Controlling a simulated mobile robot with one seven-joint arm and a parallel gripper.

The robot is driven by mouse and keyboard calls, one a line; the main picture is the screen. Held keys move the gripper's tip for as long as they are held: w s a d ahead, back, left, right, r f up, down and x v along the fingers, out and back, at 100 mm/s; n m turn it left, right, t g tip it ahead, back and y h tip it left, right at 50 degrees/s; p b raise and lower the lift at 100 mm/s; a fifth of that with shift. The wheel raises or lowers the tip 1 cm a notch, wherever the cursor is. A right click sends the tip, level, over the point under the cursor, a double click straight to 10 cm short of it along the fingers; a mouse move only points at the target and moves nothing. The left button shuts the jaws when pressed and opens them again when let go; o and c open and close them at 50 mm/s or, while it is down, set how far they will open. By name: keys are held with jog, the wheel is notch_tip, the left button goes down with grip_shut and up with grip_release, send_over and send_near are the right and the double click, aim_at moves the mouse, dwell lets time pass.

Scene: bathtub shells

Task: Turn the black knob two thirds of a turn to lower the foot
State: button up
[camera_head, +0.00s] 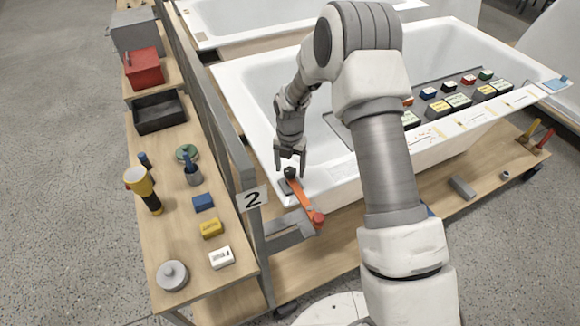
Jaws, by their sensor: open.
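The black knob (290,172) sits at the near left corner of the white bathtub shell (330,190), on a small grey block at the end of an orange bar (301,200). The bar slopes down to a red round end (318,219). My gripper (290,165) points down just above the knob, with its fingers apart and the knob between or right below them. I cannot tell whether a finger touches the knob. The foot cannot be made out.
The wooden side bench (180,235) holds a black tray (158,112), a yellow-black torch (143,190) and small boxes. Blocks lie on a panel across the tub. Grey floor lies beyond.

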grip_shut()
dwell(0.3)
jog(key=shift+m, duration=0.3)
